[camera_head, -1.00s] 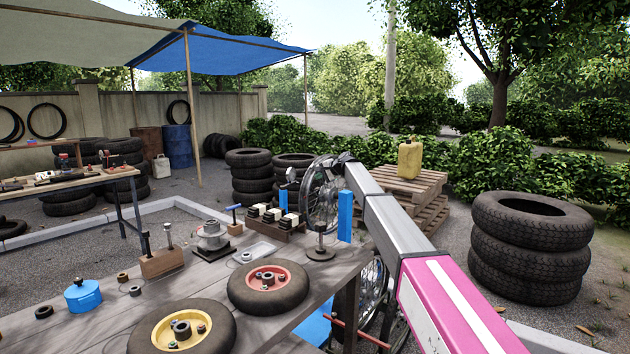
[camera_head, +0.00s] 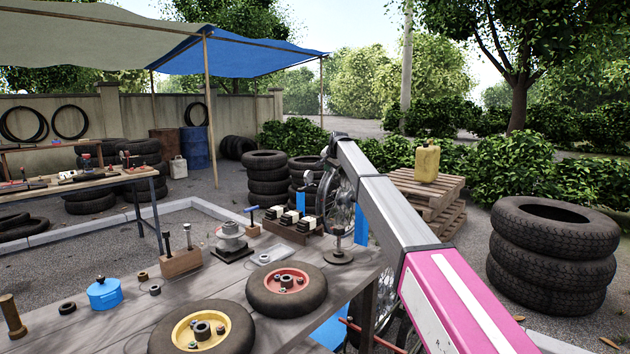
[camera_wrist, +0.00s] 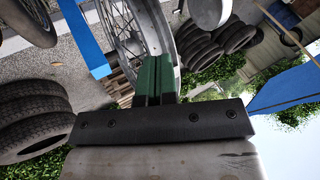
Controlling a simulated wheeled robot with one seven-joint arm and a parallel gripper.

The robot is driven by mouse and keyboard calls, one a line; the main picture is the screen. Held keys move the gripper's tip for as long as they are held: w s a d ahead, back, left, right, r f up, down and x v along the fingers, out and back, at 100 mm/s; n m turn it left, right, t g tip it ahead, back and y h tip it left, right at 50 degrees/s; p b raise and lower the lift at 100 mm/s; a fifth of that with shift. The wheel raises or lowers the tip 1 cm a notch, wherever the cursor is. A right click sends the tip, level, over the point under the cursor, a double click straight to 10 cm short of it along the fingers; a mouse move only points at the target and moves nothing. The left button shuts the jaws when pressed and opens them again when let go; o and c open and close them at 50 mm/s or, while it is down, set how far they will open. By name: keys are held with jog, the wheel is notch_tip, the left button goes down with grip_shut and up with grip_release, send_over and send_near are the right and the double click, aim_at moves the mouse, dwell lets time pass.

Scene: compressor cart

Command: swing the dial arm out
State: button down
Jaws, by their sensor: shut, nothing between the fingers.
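A spoked wheel (camera_head: 338,192) stands between blue uprights (camera_head: 361,226) behind the bench, partly hidden by my arm. A small round grey dial (camera_head: 309,178) shows just left of the wheel. In the wrist view, a grey disc (camera_wrist: 209,10), probably the dial, is at the top edge, right of the wheel's rim (camera_wrist: 165,45). My gripper (camera_wrist: 154,62) has green fingers, shut with nothing between them. The fingertips overlap the rim's lower part in the wrist view; I cannot tell whether they touch it. The disc is up and right of the fingertips. My arm hides the gripper in the head view.
The bench (camera_head: 260,335) holds two small wheels, a blue pot (camera_head: 104,293) and several metal parts. A post on a round base (camera_head: 338,254) stands by its right edge. Stacked tyres (camera_head: 551,255) and pallets (camera_head: 428,195) stand to the right.

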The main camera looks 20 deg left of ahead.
aim_at(305, 180)
jog(key=shift+s+a+r+h, duration=0.1)
jog(key=shift+r+h, duration=0.2)
jog(key=shift+r, duration=0.1)
jog(key=shift+a+f, duration=0.1)
jog(key=w+a+f, duration=0.5)
jog(key=a+f, duration=0.2)
jog(key=f, duration=0.1)
jog(key=shift+w+a, duration=0.2)
jog(key=shift+w, duration=0.15)
